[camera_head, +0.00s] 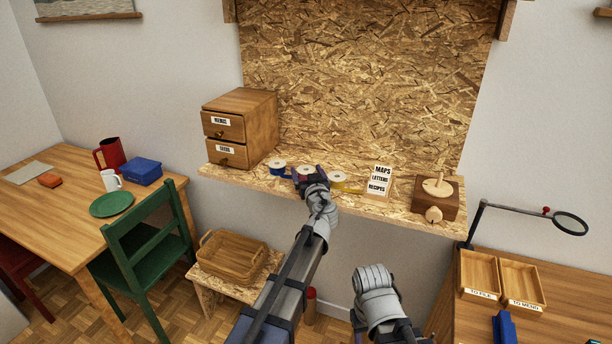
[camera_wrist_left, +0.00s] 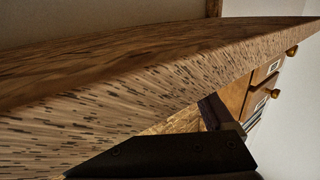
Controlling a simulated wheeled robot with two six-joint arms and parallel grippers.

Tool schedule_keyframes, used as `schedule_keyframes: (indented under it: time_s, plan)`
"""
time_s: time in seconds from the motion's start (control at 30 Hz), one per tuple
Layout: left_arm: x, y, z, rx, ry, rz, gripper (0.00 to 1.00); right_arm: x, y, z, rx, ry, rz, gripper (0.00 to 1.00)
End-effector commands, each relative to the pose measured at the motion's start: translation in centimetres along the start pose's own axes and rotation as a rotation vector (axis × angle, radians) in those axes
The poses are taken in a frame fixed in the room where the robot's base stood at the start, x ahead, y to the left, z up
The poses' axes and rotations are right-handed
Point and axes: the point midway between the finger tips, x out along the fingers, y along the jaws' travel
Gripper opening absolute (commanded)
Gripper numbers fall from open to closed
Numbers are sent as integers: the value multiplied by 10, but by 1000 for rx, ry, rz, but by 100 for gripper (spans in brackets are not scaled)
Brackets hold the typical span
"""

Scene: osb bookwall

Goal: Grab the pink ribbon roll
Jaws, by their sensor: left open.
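Three ribbon rolls sit in a row on the wood-chip shelf (camera_head: 232,171): a blue one (camera_head: 277,167), a middle one (camera_head: 306,170) and a yellow one (camera_head: 339,178). The middle roll shows a pale top and a little pinkish red at its side, so it looks like the pink roll. My left gripper (camera_head: 310,182) is open at the shelf's front edge, just in front of the middle roll and hiding much of it. Contact cannot be told. In the left wrist view a dark finger (camera_wrist_left: 165,155) lies close to the shelf edge (camera_wrist_left: 120,95); no roll shows there.
A two-drawer wooden box (camera_head: 240,127) stands left of the rolls. A label card stand (camera_head: 379,180) and a wooden block with a knob (camera_head: 437,196) stand to the right. A basket (camera_head: 232,257) sits on a low stool below. A green chair (camera_head: 150,240) is at left.

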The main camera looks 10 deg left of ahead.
Motion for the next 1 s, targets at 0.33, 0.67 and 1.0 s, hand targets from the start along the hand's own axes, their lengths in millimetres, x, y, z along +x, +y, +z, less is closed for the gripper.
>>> schedule_keyframes:
  time_s: [0.33, 0.67, 1.0]
  plan:
    - [14, 0, 0, 0, 0, 0, 84, 1, 0, 0, 0, 0, 0, 50]
    - [13, 0, 0, 0, 0, 0, 47, 1, 0, 0, 0, 0, 0, 50]
    - [13, 0, 0, 0, 0, 0, 15, 1, 0, 0, 0, 0, 0, 50]
